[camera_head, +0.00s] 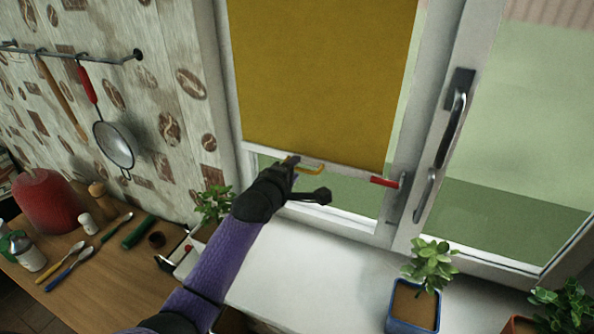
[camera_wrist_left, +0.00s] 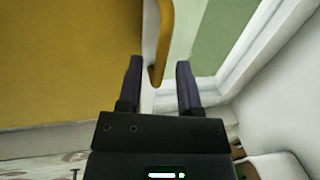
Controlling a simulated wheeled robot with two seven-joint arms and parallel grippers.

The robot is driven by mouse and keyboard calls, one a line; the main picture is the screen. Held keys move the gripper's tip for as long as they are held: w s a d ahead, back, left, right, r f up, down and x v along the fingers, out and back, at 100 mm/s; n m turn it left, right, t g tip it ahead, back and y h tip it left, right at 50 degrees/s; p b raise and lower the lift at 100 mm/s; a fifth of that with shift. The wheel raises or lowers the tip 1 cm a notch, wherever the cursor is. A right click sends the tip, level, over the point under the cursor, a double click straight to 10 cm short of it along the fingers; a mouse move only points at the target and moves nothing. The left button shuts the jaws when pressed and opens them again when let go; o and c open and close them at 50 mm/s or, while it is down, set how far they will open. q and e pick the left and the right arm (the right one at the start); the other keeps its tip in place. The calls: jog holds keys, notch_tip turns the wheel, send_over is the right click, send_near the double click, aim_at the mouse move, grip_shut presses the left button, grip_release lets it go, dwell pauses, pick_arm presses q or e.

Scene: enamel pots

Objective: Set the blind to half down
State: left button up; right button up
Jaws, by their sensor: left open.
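The ochre blind (camera_head: 322,80) hangs over the left window pane, its pale bottom bar (camera_head: 345,172) low on the pane with a strip of glass below. A yellow-orange handle (camera_head: 313,169) sits on the bar. My left gripper (camera_head: 306,178) is at this handle, with its fingers apart. In the left wrist view, the handle (camera_wrist_left: 161,45) reaches down between the two open fingers (camera_wrist_left: 159,68), and the blind (camera_wrist_left: 70,60) fills the left side. I cannot tell whether a finger touches the handle. My right gripper is not in view.
A red marker (camera_head: 384,182) is beside the bar's right end. A dark window handle (camera_head: 446,140) stands to the right. Potted plants (camera_head: 413,305) stand on the white sill (camera_head: 300,275). A rail with a strainer (camera_head: 114,146) is on the left wall.

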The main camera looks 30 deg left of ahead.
pick_arm(q)
jog(key=shift+w+f, duration=0.15)
jog(key=shift+w, duration=0.55)
grip_shut()
dwell(0.3)
dwell(0.7)
